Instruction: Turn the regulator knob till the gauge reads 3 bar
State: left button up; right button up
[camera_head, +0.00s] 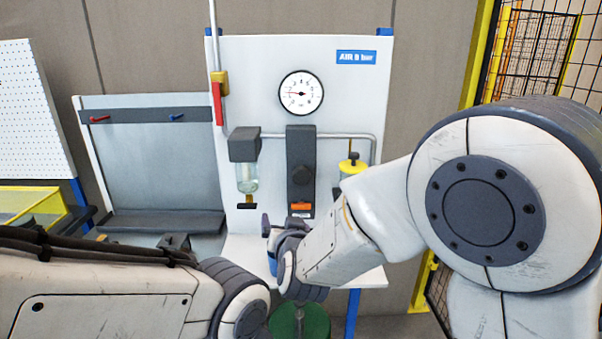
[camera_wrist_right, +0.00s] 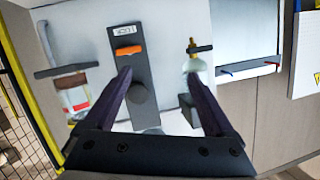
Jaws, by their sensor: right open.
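The round gauge (camera_head: 301,92) is on the upper part of the white panel. The wrist view, turned over, shows the knob (camera_wrist_right: 140,97) beside the left-hand finger and the orange tab (camera_wrist_right: 130,50). My right gripper (camera_head: 270,226) is open and empty, below the regulator; its fingers (camera_wrist_right: 158,76) show well in the wrist view. My left gripper is out of view.
A clear-bowled filter (camera_head: 247,177) hangs left of the regulator, a yellow-topped unit (camera_head: 351,168) right of it. A red-handled valve (camera_head: 218,103) is upper left. A white shelf (camera_head: 372,277) juts out below the panel. A green round object (camera_head: 299,322) is underneath.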

aim_at(301, 179)
jog(key=w+d+r+m+t+h+p, duration=0.1)
jog(key=w, duration=0.3)
jog(key=w+d+r+t+h+p, duration=0.1)
jog(key=w+r+p, duration=0.1)
jog(key=w, duration=0.2)
jog(key=w+d+r+m+t+h+p, duration=0.1)
jog(key=w, duration=0.3)
jog(key=shift+w+d+r+m+p, duration=0.15)
jog(key=shift+d+m+p, duration=0.15)
jog(key=shift+w, duration=0.65)
